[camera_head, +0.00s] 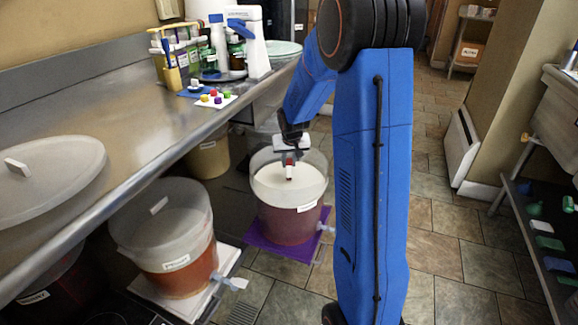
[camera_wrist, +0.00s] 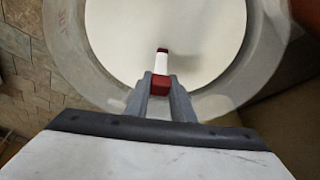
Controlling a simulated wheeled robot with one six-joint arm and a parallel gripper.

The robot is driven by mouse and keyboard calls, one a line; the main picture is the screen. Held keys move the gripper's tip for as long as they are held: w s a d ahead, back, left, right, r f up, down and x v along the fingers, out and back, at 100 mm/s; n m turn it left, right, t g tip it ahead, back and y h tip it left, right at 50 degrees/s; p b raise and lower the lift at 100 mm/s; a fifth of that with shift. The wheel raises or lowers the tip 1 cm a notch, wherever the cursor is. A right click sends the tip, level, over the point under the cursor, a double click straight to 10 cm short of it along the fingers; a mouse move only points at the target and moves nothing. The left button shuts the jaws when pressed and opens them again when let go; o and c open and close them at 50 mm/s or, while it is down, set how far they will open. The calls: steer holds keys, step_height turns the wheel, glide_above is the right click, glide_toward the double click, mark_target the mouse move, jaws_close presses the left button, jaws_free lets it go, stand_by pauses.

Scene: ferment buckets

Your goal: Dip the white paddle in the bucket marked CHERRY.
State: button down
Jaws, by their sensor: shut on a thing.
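My gripper (camera_head: 289,157) is shut on the white paddle (camera_head: 290,172), which hangs below it. In the wrist view my gripper (camera_wrist: 160,88) grips a red part of the paddle (camera_wrist: 162,62); a white shaft and a dark red end show beyond the fingers. The paddle is over the open bucket (camera_head: 288,222) on a purple mat, which holds reddish liquid with a pale top. Its pale round inside fills much of the wrist view (camera_wrist: 120,40). I cannot tell whether the paddle touches the surface. The bucket's label is too small to read, so I cannot confirm CHERRY.
Another translucent bucket (camera_head: 180,272) with orange-red liquid stands on a white board at left. A yellowish bucket (camera_head: 208,156) stands behind, under the steel counter (camera_head: 120,115). The counter edge runs close to the left of my arm. Tiled floor (camera_head: 450,240) is free at right.

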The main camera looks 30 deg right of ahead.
step_height(320, 180, up, 12)
steer(key=shift+f, duration=0.15)
stand_by(1.3)
